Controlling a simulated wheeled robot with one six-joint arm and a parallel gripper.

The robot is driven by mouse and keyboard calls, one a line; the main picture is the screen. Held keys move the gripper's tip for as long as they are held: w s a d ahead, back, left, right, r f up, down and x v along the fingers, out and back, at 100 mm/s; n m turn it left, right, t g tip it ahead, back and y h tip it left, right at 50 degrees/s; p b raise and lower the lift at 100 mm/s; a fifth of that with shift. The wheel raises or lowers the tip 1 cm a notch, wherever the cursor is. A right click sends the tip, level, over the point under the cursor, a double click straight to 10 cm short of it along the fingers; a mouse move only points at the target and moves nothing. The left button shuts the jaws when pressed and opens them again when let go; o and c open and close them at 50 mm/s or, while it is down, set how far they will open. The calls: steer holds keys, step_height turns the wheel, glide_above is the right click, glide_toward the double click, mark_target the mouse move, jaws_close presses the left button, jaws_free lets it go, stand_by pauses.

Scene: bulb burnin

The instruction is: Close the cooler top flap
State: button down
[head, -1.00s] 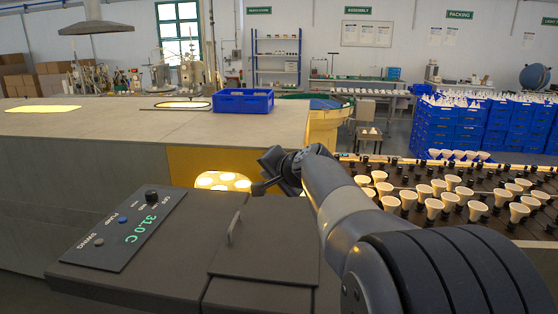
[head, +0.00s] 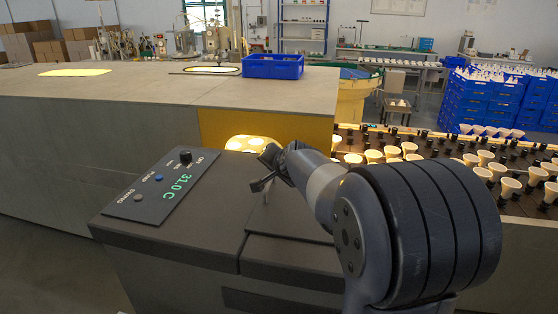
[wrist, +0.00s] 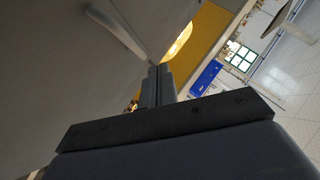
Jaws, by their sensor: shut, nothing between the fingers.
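The cooler (head: 175,245) is a dark grey box in front of me, with a control panel (head: 163,188) reading 31.0 C on its top. The top flap (head: 285,222) is the dark panel to the right of the control panel. It looks flat, about level with the top; I cannot tell whether it is fully seated. Its handle (head: 267,193) is mostly hidden behind my gripper in the head view. In the wrist view a pale handle bar (wrist: 118,34) shows at upper left. My gripper (head: 259,171) is shut and empty, close to the handle; its fingers also show in the wrist view (wrist: 160,72).
A long grey bench (head: 130,110) with a yellow end panel (head: 300,130) and lit opening stands behind the cooler. A blue crate (head: 273,66) sits on it. A conveyor (head: 430,165) with several bulbs on holders runs at the right. Blue crates (head: 500,100) are stacked beyond.

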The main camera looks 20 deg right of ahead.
mark_target(269, 186)
steer(key=shift+w+a+f+b, duration=0.15)
steer(key=shift+a+f+b, duration=0.1)
steer(key=shift+f, duration=0.4)
steer(key=shift+w+a+f+b, duration=0.1)
steer(key=shift+a+f+b, duration=0.1)
steer(key=shift+f, duration=0.45)
steer(key=shift+w+a+f+b, duration=0.15)
steer(key=shift+f+b, duration=0.1)
steer(key=shift+f, duration=0.4)
steer(key=shift+r+p, duration=0.45)
steer(key=shift+r, duration=0.1)
steer(key=s+a+r+p, duration=0.1)
steer(key=s+a+r, duration=0.1)
steer(key=s+r, duration=0.5)
step_height(269, 186, up, 3)
steer(key=shift+s+f+p, duration=0.15)
steer(key=shift+p, duration=0.25)
